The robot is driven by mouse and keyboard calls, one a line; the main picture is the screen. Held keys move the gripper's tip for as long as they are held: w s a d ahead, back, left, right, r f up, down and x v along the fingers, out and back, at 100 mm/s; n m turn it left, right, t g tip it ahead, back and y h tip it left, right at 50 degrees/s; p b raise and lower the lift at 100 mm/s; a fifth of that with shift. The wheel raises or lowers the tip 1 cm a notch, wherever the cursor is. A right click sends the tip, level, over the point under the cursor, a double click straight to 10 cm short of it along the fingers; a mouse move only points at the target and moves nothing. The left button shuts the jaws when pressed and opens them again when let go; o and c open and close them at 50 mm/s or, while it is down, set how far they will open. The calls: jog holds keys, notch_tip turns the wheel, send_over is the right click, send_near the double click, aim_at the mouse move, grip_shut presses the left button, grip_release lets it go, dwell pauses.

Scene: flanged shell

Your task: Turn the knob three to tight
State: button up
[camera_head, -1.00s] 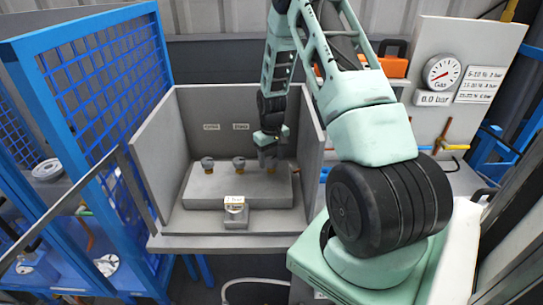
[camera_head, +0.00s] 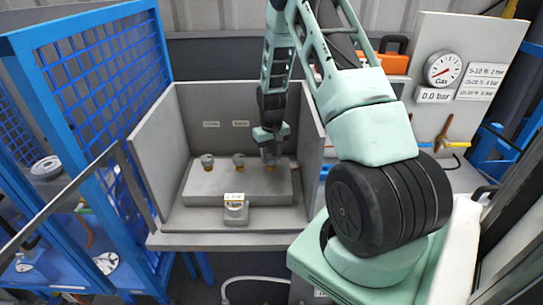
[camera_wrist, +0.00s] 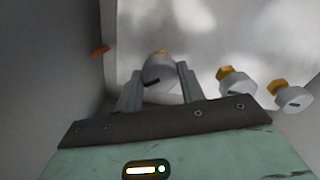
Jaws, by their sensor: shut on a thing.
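Three small grey knobs with brass bases stand in a row on a grey block (camera_head: 198,191) inside an open-front grey box. The left knob (camera_head: 207,162) and the middle knob (camera_head: 239,161) are free. My gripper (camera_head: 270,160) is at the right-hand knob, largely hiding it in the head view. In the wrist view, this knob (camera_wrist: 159,70) sits between my two fingers, which are shut on it; its dark pointer mark shows. The other two knobs (camera_wrist: 236,82) (camera_wrist: 292,98) stand to its right there.
A small box with a label (camera_head: 236,212) stands before the block. The grey walls (camera_head: 158,160) stand close around. A gas gauge (camera_head: 443,69) reads 0.0 bar on its plate (camera_head: 433,96). A blue mesh frame (camera_head: 100,90) is at left.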

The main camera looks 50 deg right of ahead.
aim_at(271, 157)
jog(key=m+b, duration=0.1)
jog(key=m, duration=0.3)
jog(key=shift+m+b, duration=0.4)
jog(key=shift+m, duration=1.6)
jog(key=o, duration=1)
jog(key=shift+c, duration=0.2)
notch_tip(271, 157, up, 18)
jog(key=b, duration=0.3)
jog(key=shift+f, duration=0.25)
